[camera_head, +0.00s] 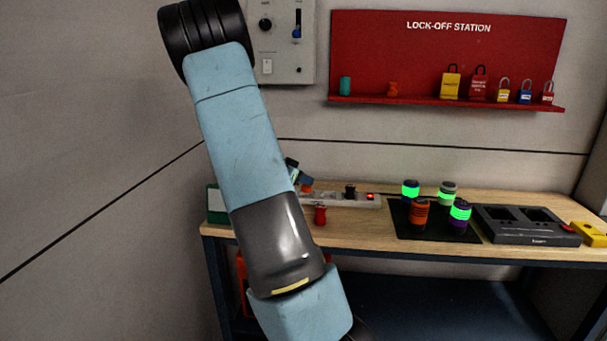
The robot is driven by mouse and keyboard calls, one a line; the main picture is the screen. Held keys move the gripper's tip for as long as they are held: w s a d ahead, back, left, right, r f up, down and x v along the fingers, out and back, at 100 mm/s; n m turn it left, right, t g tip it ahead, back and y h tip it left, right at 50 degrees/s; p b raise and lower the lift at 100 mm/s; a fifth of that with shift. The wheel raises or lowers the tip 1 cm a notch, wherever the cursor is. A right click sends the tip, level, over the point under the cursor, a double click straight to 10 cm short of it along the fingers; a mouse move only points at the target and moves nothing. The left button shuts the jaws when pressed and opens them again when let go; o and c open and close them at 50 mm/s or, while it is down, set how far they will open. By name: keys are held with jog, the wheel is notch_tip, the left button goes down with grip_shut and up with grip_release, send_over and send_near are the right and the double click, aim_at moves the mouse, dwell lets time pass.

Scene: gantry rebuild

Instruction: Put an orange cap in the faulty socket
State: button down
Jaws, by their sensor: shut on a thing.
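My arm crosses the left of the view and hides much of the bench's left end. My gripper (298,172) shows only in part past the arm's right edge, small and dark with a blue part. It is shut on a small orange cap (306,188), just above the left part of a pale socket strip (335,201). I cannot tell whether the cap touches the strip. A black plug (350,191) stands in the strip, and a red light (370,196) glows at its right end. Which socket is faulty is too small to tell.
A red cylinder (320,215) stands in front of the strip. Several banded cylinders stand on a black mat (400,232), beside a dark charger (528,237) and a yellow device (589,235).

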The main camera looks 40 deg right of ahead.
jog(key=shift+f, duration=0.7)
jog(key=shift+s+f, duration=0.1)
jog(key=shift+f, duration=0.1)
dwell(1.3)
jog(key=shift+r, duration=0.8)
dwell(2.8)
jog(key=shift+f, duration=0.8)
dwell(1.0)
jog(key=c, duration=1.2)
grip_release()
jog(key=shift+o, duration=0.2)
jog(key=shift+a, duration=0.1)
